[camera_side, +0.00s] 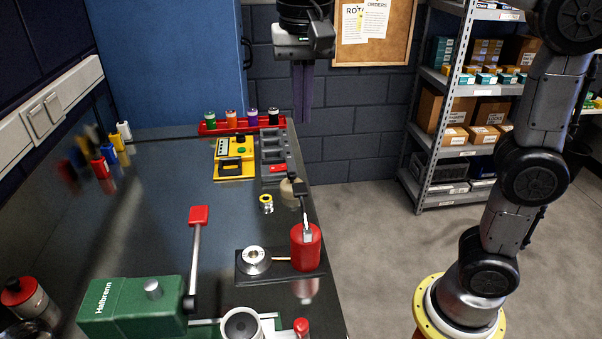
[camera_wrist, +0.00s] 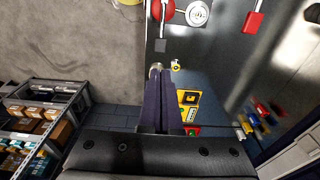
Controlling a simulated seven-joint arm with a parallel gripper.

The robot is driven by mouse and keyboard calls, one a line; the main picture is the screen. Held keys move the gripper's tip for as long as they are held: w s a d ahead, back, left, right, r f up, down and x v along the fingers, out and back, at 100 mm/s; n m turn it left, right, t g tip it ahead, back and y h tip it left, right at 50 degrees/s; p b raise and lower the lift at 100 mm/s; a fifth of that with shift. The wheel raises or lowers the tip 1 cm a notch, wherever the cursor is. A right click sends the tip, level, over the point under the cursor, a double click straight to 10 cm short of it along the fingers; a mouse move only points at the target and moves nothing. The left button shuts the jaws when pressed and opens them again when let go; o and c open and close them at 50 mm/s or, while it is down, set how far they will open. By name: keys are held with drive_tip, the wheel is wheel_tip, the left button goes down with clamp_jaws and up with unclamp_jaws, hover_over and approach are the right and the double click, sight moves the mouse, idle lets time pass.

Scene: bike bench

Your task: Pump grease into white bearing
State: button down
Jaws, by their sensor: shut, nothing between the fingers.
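The red grease pump (camera_side: 305,248) stands upright on a dark base plate. Its raised lever ends in a black pad (camera_side: 299,189); the pad also shows in the wrist view (camera_wrist: 161,45). A round silver-white piece with a central hole (camera_side: 254,260) sits beside the pump on the same plate; it also shows in the wrist view (camera_wrist: 197,13). I cannot tell whether a separate white bearing is seated on it. A small yellow ring (camera_side: 266,204) and a cream round item (camera_side: 287,192), partly hidden by the lever, lie behind. My gripper (camera_side: 303,119) is shut, empty and high above the bench's far end.
A green vise-like machine (camera_side: 135,308) with a red-ended lever (camera_side: 198,216) fills the front left. A yellow box (camera_side: 234,160), a grey tray (camera_side: 275,150) and a red rack of bottles (camera_side: 212,127) are at the back. Open bench lies left of the pump.

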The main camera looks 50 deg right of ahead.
sight(300, 184)
drive_tip(key=f, duration=0.9)
drive_tip(key=w+d+f, duration=0.1)
drive_tip(key=f, duration=0.4)
drive_tip(key=shift+d, duration=0.1)
drive_tip(key=f, duration=0.1)
drive_tip(key=f+g+y, duration=0.1)
drive_tip(key=w+d+g+y, duration=0.1)
drive_tip(key=shift+f, duration=0.4)
drive_tip(key=shift+a+r, duration=0.1)
drive_tip(key=shift+r, duration=0.75)
wheel_tip(300, 184, up, 14)
idle(0.4)
